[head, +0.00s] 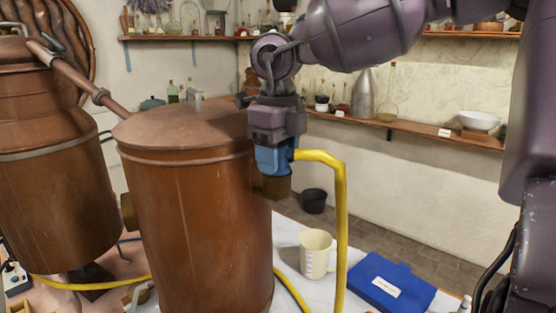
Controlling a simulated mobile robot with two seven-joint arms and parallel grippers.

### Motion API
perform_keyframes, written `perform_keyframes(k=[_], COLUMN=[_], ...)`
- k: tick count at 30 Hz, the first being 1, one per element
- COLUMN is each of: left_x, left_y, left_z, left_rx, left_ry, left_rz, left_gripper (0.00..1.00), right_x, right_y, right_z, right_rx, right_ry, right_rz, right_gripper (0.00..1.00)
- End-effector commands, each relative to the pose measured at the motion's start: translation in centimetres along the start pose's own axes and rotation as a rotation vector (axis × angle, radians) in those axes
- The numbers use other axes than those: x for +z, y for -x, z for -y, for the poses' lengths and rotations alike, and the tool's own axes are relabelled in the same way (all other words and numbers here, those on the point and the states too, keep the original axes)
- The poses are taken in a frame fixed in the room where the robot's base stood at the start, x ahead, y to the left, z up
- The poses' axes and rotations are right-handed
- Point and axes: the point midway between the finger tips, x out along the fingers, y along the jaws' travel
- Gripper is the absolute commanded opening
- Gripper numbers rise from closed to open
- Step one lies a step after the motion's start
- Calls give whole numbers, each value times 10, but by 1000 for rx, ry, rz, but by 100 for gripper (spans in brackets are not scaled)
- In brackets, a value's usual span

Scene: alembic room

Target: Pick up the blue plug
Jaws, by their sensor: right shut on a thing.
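The blue plug (273,160) is a short blue block with a yellow hose (341,200) coming off its right side. My right gripper (277,138) points down from above and is shut on the plug's top. The plug is held upright at the upper right side of the large copper vessel (200,210). I cannot tell whether it touches the brownish stub (277,187) seen just below it. The gripper's fingertips are partly hidden by the plug and the gripper body. My left gripper is not in view.
A second copper vessel (55,190) stands at left, joined by a pipe (80,75). Shelves with glassware line the wall.

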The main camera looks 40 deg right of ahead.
Motion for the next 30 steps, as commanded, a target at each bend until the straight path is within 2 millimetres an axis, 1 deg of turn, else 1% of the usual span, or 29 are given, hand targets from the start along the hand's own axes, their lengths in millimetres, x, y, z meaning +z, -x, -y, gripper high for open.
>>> perform_keyframes(k=[5,8,11,21,24,27,30], left_x=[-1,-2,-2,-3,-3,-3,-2], left_y=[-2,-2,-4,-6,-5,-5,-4], left_z=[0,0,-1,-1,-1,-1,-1], left_rx=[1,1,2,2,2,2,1], left_ry=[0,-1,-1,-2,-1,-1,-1], left_rz=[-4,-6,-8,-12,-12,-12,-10], left_gripper=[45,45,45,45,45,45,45], right_x=[1,1,1,1,0,0,0], right_y=[10,25,46,134,156,174,186], right_z=[0,0,0,0,0,0,0], right_rx=[-1,-2,-2,-2,-2,-1,-2], right_ry=[0,1,-1,-2,-2,0,-1], right_rz=[2,5,7,5,4,3,2], right_gripper=[26,26,26,26,26,26,26])
